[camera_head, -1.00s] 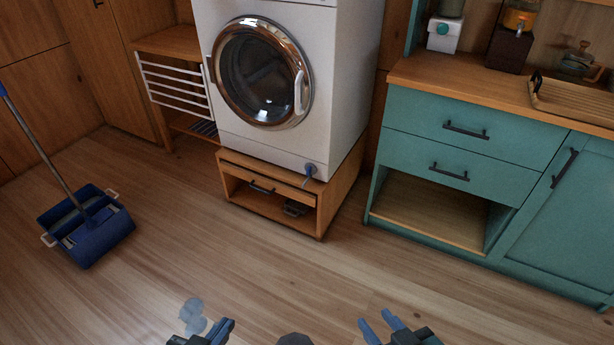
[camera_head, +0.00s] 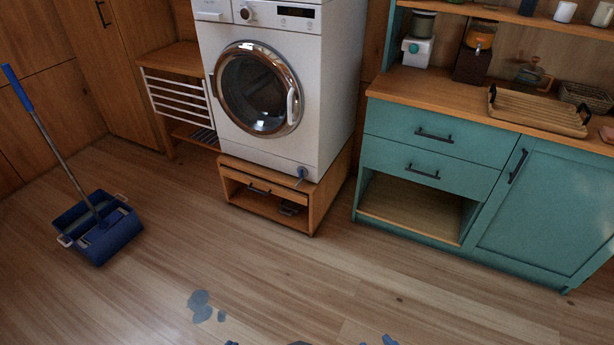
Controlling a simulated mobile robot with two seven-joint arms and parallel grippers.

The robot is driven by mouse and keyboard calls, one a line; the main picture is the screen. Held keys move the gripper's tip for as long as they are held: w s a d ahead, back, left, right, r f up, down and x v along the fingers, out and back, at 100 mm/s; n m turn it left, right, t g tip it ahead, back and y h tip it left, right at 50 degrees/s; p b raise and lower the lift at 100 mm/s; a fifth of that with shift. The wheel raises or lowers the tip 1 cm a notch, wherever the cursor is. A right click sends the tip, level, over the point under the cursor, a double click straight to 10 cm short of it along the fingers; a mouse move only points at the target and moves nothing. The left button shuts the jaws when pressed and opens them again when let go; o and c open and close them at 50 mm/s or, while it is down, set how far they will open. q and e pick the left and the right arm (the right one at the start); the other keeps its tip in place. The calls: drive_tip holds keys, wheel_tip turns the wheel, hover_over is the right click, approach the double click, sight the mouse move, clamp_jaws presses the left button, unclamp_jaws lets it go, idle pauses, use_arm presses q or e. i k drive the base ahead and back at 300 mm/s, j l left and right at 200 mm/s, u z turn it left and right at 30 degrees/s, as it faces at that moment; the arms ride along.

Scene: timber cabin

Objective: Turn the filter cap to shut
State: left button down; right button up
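The washing machine (camera_head: 318,130) stands on a wooden plinth with its round door shut. The small blue filter cap (camera_head: 301,172) sits at the lower right of its front. The cap is too small to tell exactly how it is turned.
Bluish puddle patches (camera_head: 199,304) lie on the floor in front. A blue mop bucket (camera_head: 112,238) with a mop stands at left. The wooden plinth (camera_head: 322,205) has an open front. A teal cabinet (camera_head: 430,150) stands at right. The floor between is otherwise clear.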

sight(302, 171)
drive_tip(key=i+j+z, duration=0.2)
drive_tip(key=j+z, duration=0.15)
drive_tip(key=i+j+z, duration=0.15)
drive_tip(key=j+z, duration=0.2)
drive_tip(key=i+j+z, duration=0.15)
drive_tip(key=j, duration=0.35)
drive_tip(key=j+z, duration=0.1)
drive_tip(key=j, duration=0.4)
drive_tip(key=i+j, duration=0.1)
drive_tip(key=j, duration=0.35)
drive_tip(key=i+j, duration=0.1)
drive_tip(key=j, duration=0.3)
drive_tip(key=i+j, duration=0.1)
drive_tip(key=j, duration=0.35)
drive_tip(key=i+j+z, duration=0.1)
drive_tip(key=j, duration=0.3)
drive_tip(key=i+j, duration=0.1)
drive_tip(key=j, duration=0.35)
drive_tip(key=i+j, duration=0.35)
drive_tip(key=i, duration=0.2)
drive_tip(key=i+j, duration=0.35)
drive_tip(key=i, duration=0.15)
